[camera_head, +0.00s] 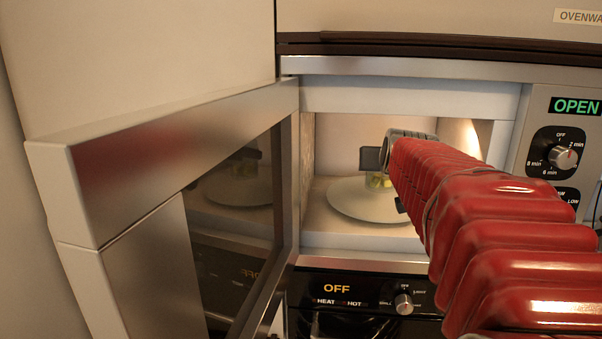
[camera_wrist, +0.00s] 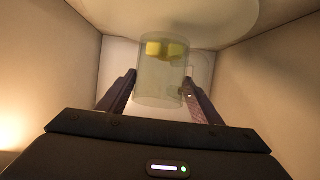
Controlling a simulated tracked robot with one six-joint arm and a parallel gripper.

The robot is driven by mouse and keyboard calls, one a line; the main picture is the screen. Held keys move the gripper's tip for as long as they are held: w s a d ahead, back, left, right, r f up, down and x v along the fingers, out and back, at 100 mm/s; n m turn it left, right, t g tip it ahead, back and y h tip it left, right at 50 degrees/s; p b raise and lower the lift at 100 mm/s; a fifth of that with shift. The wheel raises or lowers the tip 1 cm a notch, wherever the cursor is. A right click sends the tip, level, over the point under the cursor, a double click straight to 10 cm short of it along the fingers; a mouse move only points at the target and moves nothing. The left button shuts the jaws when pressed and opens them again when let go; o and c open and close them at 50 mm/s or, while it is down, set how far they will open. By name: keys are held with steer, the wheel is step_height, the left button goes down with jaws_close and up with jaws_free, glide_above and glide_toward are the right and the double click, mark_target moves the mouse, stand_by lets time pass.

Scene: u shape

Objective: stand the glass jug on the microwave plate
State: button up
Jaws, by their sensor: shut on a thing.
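The glass jug (camera_wrist: 158,98) is clear, with yellow pieces (camera_wrist: 165,50) in its bottom end. My gripper (camera_wrist: 160,82) is shut on the jug, one finger on each side of it. In the head view my arm reaches into the open microwave, and the yellow pieces (camera_head: 378,181) show over the right part of the plate. The microwave plate (camera_head: 350,203) is pale and round; in the wrist view, its edge (camera_wrist: 200,15) shows at the top, by the jug's bottom. The jug looks about upright. I cannot tell whether it touches the plate. My arm hides part of the plate and jug.
The microwave door (camera_head: 160,165) stands wide open on the left. The cavity walls (camera_wrist: 258,75) are close on both sides of my gripper. The control panel (camera_head: 566,150) is right of the opening, and an oven front (camera_head: 350,296) is below. The plate's left part is bare.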

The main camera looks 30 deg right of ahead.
mark_target(383, 175)
step_height(383, 175, down, 2)
steer(key=shift+f, duration=0.2)
steer(key=shift+w+d+f, duration=0.1)
steer(key=shift+d+f, duration=0.05)
steer(key=shift+f, duration=0.1)
steer(key=shift+w+f, duration=0.1)
steer(key=shift+w, duration=0.05)
steer(key=o, duration=1.3)
steer(key=shift+f, duration=0.15)
steer(key=shift+o, duration=0.2)
